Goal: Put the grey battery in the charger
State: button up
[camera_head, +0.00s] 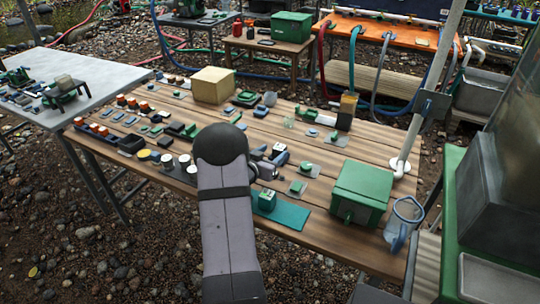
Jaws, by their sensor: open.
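My arm reaches in from the bottom, and its dark elbow covers the middle of the front part of the wooden table (372,150). My gripper (280,158) shows only partly, just right of the elbow, low over the table; its jaws look open with nothing clearly between them. A small green device (267,200), possibly the charger, stands on a teal mat (291,215) at the front edge, right of my arm. I cannot pick out the grey battery for certain among the many small parts; it may be hidden behind my arm.
A green box (360,190) and a clear jug (404,221) stand at the right front. A cardboard-coloured box (213,85) is at the back. Small parts crowd the left half. A grey pole (420,118) rises at the right. Some bare planks lie right of centre.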

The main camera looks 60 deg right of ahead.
jog(key=shift+a+r, duration=0.25)
jog(key=shift+a, duration=0.45)
jog(key=shift+w, duration=0.1)
